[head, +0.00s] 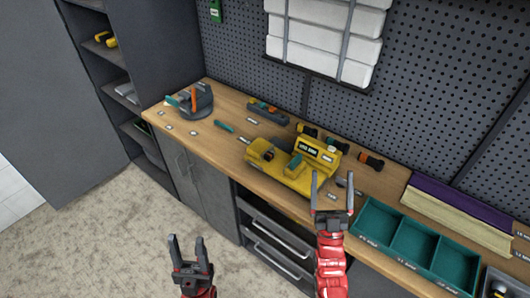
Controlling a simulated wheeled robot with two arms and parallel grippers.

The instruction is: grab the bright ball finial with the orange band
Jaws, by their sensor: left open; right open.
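I cannot make out a bright ball finial with an orange band anywhere in the head view. My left gripper (187,242) is open and empty, low in the picture over the floor in front of the bench. My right gripper (332,178) is open, fingers pointing up in the picture, and appears over the bench's front edge, just right of a yellow machine (292,180). I cannot tell how high it is above the bench.
The wooden bench (228,158) holds a dark round holder (197,105), orange-and-black tools (370,160) at the back, and a green compartment tray (414,245) right of my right gripper. Pegboard stands behind. Open shelves (103,48) stand left. Carpet (90,232) is clear.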

